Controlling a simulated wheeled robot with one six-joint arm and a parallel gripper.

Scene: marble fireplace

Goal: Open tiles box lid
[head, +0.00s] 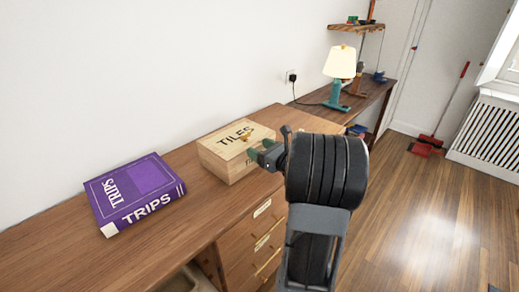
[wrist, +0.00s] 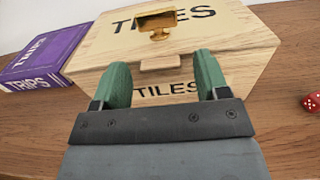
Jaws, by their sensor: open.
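The tiles box (head: 228,165) is a pale wooden box with "TILES" printed on its lid and front. Its lid (head: 236,136) is closed and has a brass knob or handle on top (wrist: 156,22). A small wooden lip (wrist: 161,63) juts from the lid's front edge in the wrist view. My gripper (wrist: 161,85) is open, its two green fingers apart at the front of the box, on either side of the lip. It also shows in the head view at the box's right front corner (head: 260,153). Contact with the box cannot be told.
A purple "TRIPS" book (head: 135,192) lies left of the box on the wooden desk (head: 60,250). A red die (wrist: 312,103) sits to the right in the wrist view. Drawers with brass handles (head: 262,240) are below. A lamp (head: 340,70) stands behind on the further desk.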

